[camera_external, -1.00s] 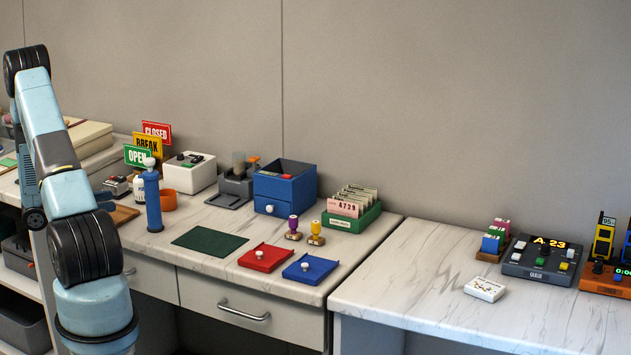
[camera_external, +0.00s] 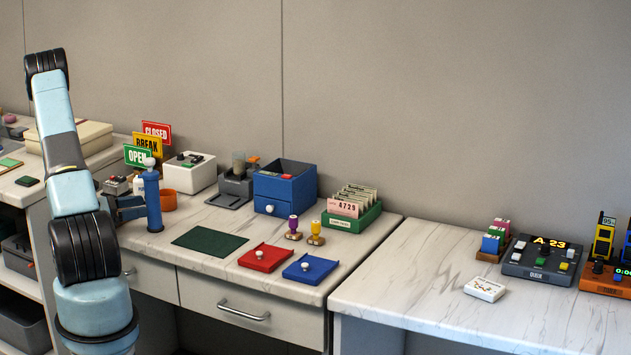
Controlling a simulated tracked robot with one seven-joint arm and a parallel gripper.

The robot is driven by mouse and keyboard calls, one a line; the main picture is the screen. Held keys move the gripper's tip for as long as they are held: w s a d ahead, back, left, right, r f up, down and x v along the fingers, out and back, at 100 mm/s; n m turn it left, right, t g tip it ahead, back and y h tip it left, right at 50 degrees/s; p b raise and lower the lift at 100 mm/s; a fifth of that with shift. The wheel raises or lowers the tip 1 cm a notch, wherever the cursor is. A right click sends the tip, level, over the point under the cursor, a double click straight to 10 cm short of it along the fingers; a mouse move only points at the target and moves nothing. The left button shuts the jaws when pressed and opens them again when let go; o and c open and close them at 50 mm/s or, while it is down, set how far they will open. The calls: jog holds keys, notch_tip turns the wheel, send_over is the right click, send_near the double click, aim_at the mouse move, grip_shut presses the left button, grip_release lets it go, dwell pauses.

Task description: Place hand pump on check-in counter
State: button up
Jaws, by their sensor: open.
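The hand pump (camera_external: 154,204) is a blue upright cylinder with a white knob on top. It stands on the marble-topped check-in counter (camera_external: 217,218), towards its left end. My gripper (camera_external: 138,206) is open at the left side of the pump, low along its body. Its fingers point right at the pump. The picture does not show clearly whether the fingers lie around the pump or only beside it. My arm hides part of the counter's left end.
A dark green mat (camera_external: 210,241) lies right of the pump. An orange cup (camera_external: 168,201) and the OPEN, BREAK and CLOSED signs (camera_external: 147,145) stand close behind it. Red (camera_external: 264,257) and blue (camera_external: 311,267) trays lie near the front edge. The right counter (camera_external: 420,290) has free room.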

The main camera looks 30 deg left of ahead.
aim_at(152, 193)
jog(key=x, duration=0.5)
jog(key=shift+s+d+r, duration=0.1)
jog(key=shift+d+r, duration=0.1)
jog(key=shift+r, duration=0.15)
grip_shut()
dwell(0.3)
jog(key=shift+r, duration=0.1)
jog(key=shift+r, duration=0.3)
notch_tip(152, 193, up, 2)
jog(key=shift+r, duration=0.1)
jog(key=s+d+r, duration=0.5)
jog(key=s+r, duration=0.5)
jog(key=s, duration=0.3)
